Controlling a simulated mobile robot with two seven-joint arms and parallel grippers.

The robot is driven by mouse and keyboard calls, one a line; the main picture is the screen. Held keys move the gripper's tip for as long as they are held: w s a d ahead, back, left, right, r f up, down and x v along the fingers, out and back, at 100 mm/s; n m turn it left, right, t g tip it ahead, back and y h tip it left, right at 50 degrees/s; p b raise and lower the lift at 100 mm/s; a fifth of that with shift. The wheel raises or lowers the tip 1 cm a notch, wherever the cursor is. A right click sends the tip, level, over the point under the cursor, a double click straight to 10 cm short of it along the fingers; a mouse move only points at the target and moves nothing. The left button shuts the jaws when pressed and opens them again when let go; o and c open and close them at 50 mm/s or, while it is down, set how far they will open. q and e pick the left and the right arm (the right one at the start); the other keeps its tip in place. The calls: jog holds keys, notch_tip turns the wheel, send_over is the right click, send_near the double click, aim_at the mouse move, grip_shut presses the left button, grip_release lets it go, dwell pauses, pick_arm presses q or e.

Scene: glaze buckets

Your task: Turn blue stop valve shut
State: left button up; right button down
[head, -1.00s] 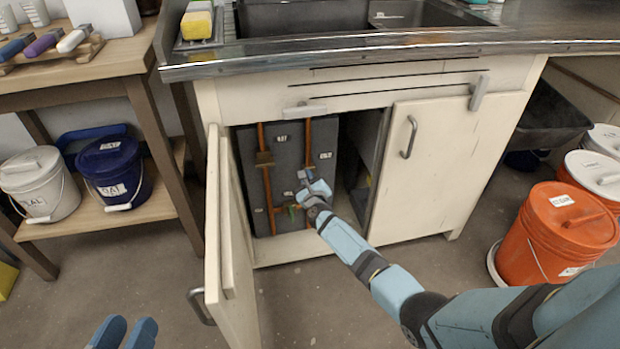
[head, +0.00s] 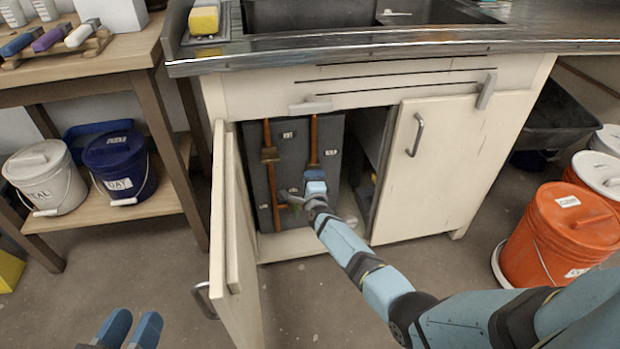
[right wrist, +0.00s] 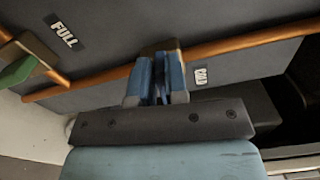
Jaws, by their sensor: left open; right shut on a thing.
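The blue stop valve is on a copper pipe in the open sink cabinet. In the right wrist view its brass-coloured body (right wrist: 160,47) shows just beyond my fingertips. My right gripper (right wrist: 160,78) is shut on the dark blue handle, which is mostly hidden between its blue fingers. In the head view my right gripper (head: 315,182) reaches into the cabinet and covers the valve. The handle's exact angle to the pipe is hard to tell. My left gripper (head: 131,328) is open and empty, low at the left, outside the cabinet.
A green-handled valve (right wrist: 17,72) sits near a FULL label (right wrist: 62,33). The open cabinet door (head: 232,240) stands left of my right arm; the closed door (head: 440,165) is right. An orange bucket (head: 560,240) stands on the floor at right. Floor between is clear.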

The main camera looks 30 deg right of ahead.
jog(key=shift+f+n, duration=0.25)
jog(key=shift+n, duration=0.55)
jog(key=c, duration=1.1)
grip_release()
jog(key=shift+c, duration=0.2)
pick_arm(q)
notch_tip(320, 180, up, 6)
jog(key=n+t+p, duration=0.1)
jog(key=t+p, duration=0.1)
jog(key=p, duration=0.2)
jog(key=shift+s+p, duration=0.2)
jog(key=shift+p, duration=0.15)
pick_arm(e)
jog(key=v, duration=0.7)
jog(key=shift+s, duration=0.25)
